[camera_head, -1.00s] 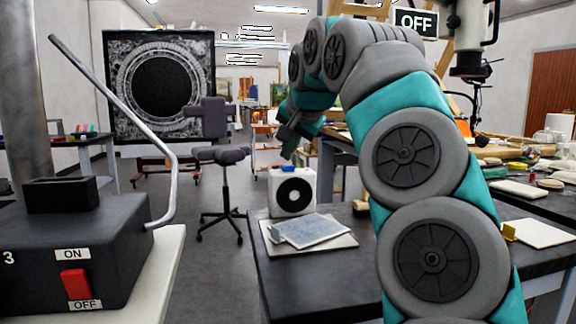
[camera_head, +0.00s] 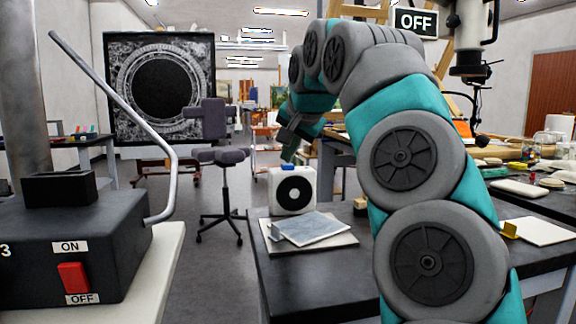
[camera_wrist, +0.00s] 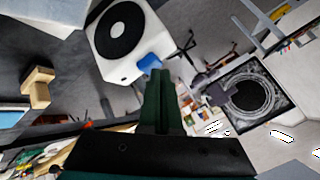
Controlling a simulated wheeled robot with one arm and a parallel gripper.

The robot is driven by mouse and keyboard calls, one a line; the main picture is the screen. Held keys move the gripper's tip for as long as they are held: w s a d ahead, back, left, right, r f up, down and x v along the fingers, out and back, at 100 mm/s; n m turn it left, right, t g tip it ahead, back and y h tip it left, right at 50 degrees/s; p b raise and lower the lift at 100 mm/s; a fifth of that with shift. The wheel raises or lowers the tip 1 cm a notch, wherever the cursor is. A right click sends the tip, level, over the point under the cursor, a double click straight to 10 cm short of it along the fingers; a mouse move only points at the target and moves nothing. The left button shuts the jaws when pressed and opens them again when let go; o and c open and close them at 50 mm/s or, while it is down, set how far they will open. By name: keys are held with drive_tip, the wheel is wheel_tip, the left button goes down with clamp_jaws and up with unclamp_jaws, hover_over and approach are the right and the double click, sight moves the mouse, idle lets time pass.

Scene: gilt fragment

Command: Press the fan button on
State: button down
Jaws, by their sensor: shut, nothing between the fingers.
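The fan (camera_head: 293,205) is a white box with a black round front, standing at the back of the dark table. A blue button (camera_head: 289,168) is on its top. My gripper (camera_head: 289,156) is shut and empty, pointing down just above the button. In the wrist view, my closed fingers (camera_wrist: 160,76) are close beside the blue button (camera_wrist: 149,63), with the white fan (camera_wrist: 133,62) beyond them. I cannot tell whether the fingertips touch the button.
A sign reading OFF (camera_head: 416,22) hangs at the upper right. A grey-blue sheet on a board (camera_head: 345,238) lies in front of the fan. A black box with a red switch (camera_head: 73,277) and a bent metal rod (camera_head: 130,123) stand at left. A stool (camera_head: 225,190) stands behind.

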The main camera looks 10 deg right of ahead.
drive_tip(key=shift+f, duration=0.1)
idle(0.3)
drive_tip(key=shift+r+p, duration=0.3)
drive_tip(key=shift+r, duration=0.3)
drive_tip(key=shift+r+p, duration=2.4)
drive_tip(key=shift+r, duration=0.6)
